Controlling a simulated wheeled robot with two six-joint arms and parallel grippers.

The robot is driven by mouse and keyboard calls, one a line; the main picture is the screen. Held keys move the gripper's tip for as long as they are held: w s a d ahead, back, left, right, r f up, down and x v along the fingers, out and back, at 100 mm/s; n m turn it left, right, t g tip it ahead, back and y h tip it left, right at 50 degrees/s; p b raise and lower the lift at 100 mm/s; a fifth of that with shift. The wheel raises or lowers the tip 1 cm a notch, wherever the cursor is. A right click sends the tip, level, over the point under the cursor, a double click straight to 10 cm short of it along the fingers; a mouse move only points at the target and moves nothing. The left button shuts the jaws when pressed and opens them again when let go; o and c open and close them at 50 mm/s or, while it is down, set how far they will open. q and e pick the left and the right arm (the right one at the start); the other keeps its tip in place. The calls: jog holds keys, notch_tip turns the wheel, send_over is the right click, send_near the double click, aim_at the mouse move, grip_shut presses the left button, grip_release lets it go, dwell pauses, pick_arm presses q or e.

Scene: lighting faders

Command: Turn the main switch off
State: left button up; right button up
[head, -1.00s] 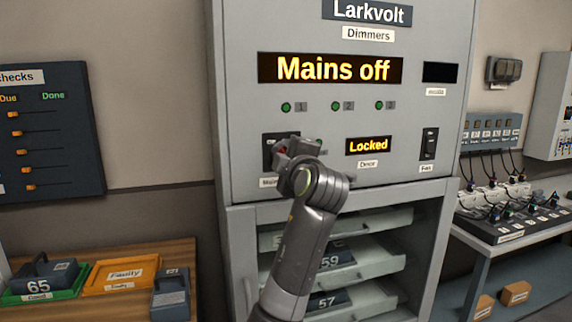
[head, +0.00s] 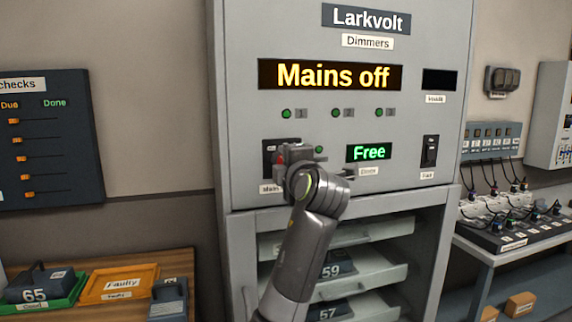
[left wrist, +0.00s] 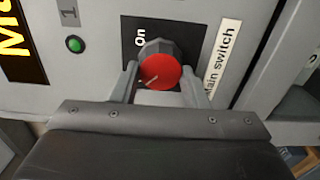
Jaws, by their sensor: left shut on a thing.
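The main switch is a red rotary knob (left wrist: 161,71) on a black plate (left wrist: 190,27) on the grey dimmer cabinet (head: 240,120). In the left wrist view its label "Main switch" (left wrist: 222,58) and the word "On" are readable; the knob's pale pointer line is turned away from "On". My left gripper (head: 290,156) is shut on the knob, one finger on each side of it (left wrist: 160,82). In the head view the gripper hides most of the knob. The main display (head: 333,75) reads "Mains off". The small door display (head: 369,152) reads "Free" in green. My right gripper is not in view.
A fan switch (head: 430,152) sits to the right. Below are open shelves with dimmer packs (head: 338,266). A side table with an orange tray (head: 118,283) stands at the left, and a bench (head: 500,258) at the right.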

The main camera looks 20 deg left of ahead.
pick_arm(q)
jog(key=o, duration=1)
jog(key=shift+c, duration=0.2)
jog(key=b+v, duration=1)
jog(key=v, duration=0.7)
jog(key=shift+d, duration=0.2)
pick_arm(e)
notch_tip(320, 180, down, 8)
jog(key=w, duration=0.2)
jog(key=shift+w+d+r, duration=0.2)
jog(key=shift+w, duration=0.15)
